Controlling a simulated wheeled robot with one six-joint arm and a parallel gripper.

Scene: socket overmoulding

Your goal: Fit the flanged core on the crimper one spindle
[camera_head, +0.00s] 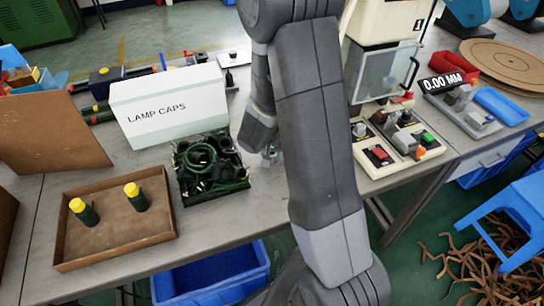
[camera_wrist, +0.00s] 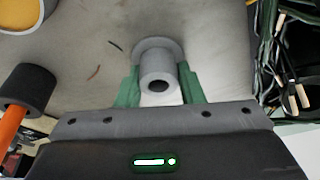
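The grey flanged core (camera_wrist: 158,70) is in the wrist view, with its wide flange away from me and its hollow barrel towards me. My gripper (camera_wrist: 159,82) has a green finger pad against each side of the barrel and looks shut on it. I cannot tell whether the flange touches the bench. In the head view my gripper (camera_head: 270,153) is low over the bench, mostly hidden by my arm. The crimper marked 1 (camera_head: 392,22) stands to the right, with a clear guard and a control base. I cannot make out its spindle for sure.
A dark crate of green and black parts (camera_head: 212,192) stands just left of my gripper. A LAMP CAPS box (camera_head: 165,108) is behind it. A cardboard tray (camera_head: 115,247) holds two yellow-topped green pieces. A gauge reading 0.00 MM (camera_head: 443,83) is right of the crimper.

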